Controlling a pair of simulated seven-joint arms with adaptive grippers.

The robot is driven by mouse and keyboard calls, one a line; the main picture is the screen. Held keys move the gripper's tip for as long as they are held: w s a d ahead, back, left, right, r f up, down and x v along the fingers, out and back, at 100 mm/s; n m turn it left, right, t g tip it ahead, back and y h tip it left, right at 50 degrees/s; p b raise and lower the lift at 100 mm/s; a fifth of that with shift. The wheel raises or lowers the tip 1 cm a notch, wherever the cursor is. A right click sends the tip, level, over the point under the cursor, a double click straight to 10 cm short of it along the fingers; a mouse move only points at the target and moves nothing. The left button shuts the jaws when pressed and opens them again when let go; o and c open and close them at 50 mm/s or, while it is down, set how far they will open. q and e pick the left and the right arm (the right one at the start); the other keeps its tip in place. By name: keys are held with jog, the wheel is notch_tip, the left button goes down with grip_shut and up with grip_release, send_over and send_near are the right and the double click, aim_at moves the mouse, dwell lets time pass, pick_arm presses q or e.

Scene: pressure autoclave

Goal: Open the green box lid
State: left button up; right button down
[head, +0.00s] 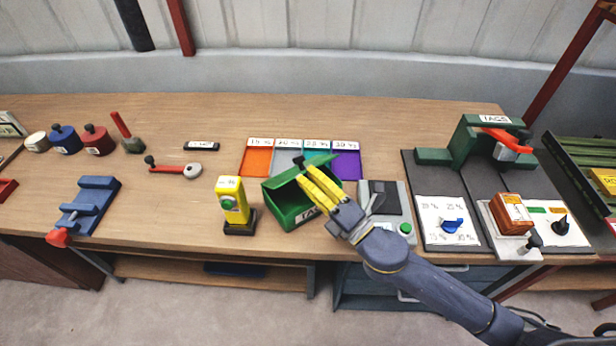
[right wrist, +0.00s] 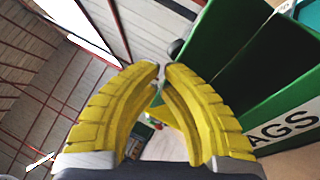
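The green box (head: 283,211) stands on the wooden bench near the front edge, with a white label on its front. Its green lid (head: 322,159) is raised and tilted at the back, and the dark inside of the box shows. My right gripper (head: 302,171) has its yellow fingers over the box, close to the lid. In the right wrist view the fingertips (right wrist: 162,68) nearly meet, with nothing visible between them. The lid (right wrist: 213,40) and a dark knob (right wrist: 176,47) are just beyond the tips. Contact with the lid cannot be told. My left gripper is out of view.
A yellow device (head: 231,203) stands close left of the box. A grey unit with a green button (head: 405,228) is close on its right. Coloured trays (head: 257,160) lie behind. A green press (head: 470,140) stands further right. The bench between the yellow device and the blue fixture (head: 92,200) is clear.

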jog(key=shift+w+a+r, duration=0.25)
jog(key=shift+w+r, duration=0.2)
jog(key=shift+r, duration=0.2)
jog(key=w+d+r+x, duration=0.1)
jog(key=x, duration=1)
jog(key=shift+w+r, duration=0.2)
jog(key=shift+w, duration=0.1)
